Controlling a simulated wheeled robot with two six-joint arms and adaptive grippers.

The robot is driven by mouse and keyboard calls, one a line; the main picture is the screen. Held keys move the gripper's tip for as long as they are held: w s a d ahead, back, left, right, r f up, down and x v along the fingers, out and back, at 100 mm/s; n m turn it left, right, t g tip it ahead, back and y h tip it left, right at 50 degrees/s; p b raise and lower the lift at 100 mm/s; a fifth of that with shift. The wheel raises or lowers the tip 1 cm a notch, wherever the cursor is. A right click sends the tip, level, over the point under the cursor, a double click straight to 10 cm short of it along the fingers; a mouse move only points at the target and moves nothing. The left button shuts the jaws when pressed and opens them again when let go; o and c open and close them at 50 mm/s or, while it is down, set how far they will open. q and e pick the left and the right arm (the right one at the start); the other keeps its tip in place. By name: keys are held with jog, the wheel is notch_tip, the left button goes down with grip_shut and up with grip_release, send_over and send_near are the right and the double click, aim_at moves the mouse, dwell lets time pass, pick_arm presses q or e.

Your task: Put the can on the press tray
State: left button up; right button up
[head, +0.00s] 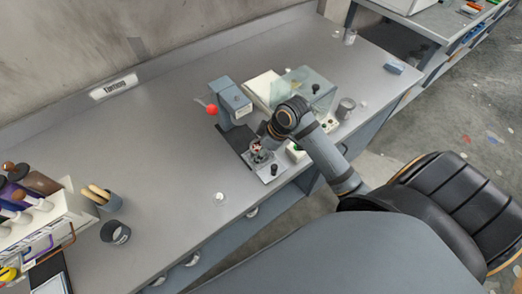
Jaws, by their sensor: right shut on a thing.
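The press (232,103) is a blue-grey machine with a red-knobbed lever, standing mid-bench. Its pale tray (267,173) sits at the front of a dark base, near the bench's front edge. My right gripper (259,147) points down over the back of the tray, its arm coming in from the right. It is shut on a small grey can (260,156), mostly hidden by the fingers. I cannot tell whether the can touches the tray. My left gripper is not in view.
A clear-hooded device (305,88) stands right of the press, with a metal cup (345,108) beyond it. A dark cup (116,232) and a white rack (50,222) stand at the left. A small clear item (219,197) lies near the front edge. The bench between is free.

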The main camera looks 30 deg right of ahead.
jog(key=shift+w, duration=0.1)
jog(key=shift+a, duration=0.1)
jog(key=o, duration=1.2)
jog(key=shift+s+r, duration=0.1)
jog(key=shift+s, duration=0.25)
jog(key=shift+o, duration=0.4)
jog(key=shift+w, duration=0.1)
jog(key=shift+r, duration=0.3)
pick_arm(q)
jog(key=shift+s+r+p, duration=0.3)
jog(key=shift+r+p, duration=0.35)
jog(key=shift+p, duration=0.15)
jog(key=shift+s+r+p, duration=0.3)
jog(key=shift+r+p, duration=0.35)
jog(key=shift+p, duration=0.15)
pick_arm(e)
jog(key=v, duration=1.1)
jog(key=shift+r, duration=0.2)
jog(key=shift+s+f, duration=0.1)
jog(key=shift+s, duration=0.1)
